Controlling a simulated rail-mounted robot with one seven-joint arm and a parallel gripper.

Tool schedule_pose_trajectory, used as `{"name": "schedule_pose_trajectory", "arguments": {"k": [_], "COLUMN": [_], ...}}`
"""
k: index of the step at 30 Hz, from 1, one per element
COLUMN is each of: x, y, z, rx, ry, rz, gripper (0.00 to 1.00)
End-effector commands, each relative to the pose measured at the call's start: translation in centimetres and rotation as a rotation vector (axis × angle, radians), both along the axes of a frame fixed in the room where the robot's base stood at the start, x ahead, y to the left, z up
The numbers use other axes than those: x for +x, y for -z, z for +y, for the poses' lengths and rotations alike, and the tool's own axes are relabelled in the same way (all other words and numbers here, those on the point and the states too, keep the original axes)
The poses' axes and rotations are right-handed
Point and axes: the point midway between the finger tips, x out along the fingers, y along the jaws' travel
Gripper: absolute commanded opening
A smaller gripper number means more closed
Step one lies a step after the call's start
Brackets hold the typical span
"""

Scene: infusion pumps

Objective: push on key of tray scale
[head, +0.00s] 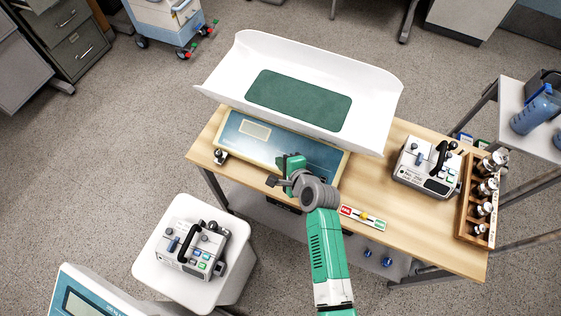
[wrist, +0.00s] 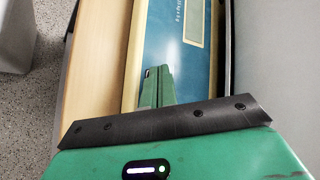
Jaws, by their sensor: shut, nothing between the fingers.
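The tray scale has a wide white curved tray (head: 220,82) with a green mat, and a blue front panel (head: 243,147) with a pale display (head: 254,129). In the wrist view the blue panel (wrist: 165,30) and its display (wrist: 194,22) lie ahead of my gripper (wrist: 156,72). My gripper is shut and empty, with its green fingers over the panel's near edge. A small dark mark, possibly a key (wrist: 147,72), shows beside the fingertips and is partly covered. I cannot tell whether the fingertips touch the panel. In the head view my gripper covers part of the panel's front.
A small metal item (head: 220,156) sits at the left edge. Another device (head: 192,248) stands on a white stool.

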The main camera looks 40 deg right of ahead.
Motion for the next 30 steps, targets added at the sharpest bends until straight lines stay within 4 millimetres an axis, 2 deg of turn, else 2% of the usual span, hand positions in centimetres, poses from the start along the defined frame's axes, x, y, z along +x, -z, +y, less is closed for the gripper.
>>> {"name": "schedule_pose_trajectory", "arguments": {"k": [19,30], "x": [0.0,-0.2], "y": [0.3,-1.1], "z": [-0.1,0.3], "rx": [0.000,0.001], "ry": [0.000,0.001], "rz": [0.000,0.001], "gripper": [0.00,0.00]}}
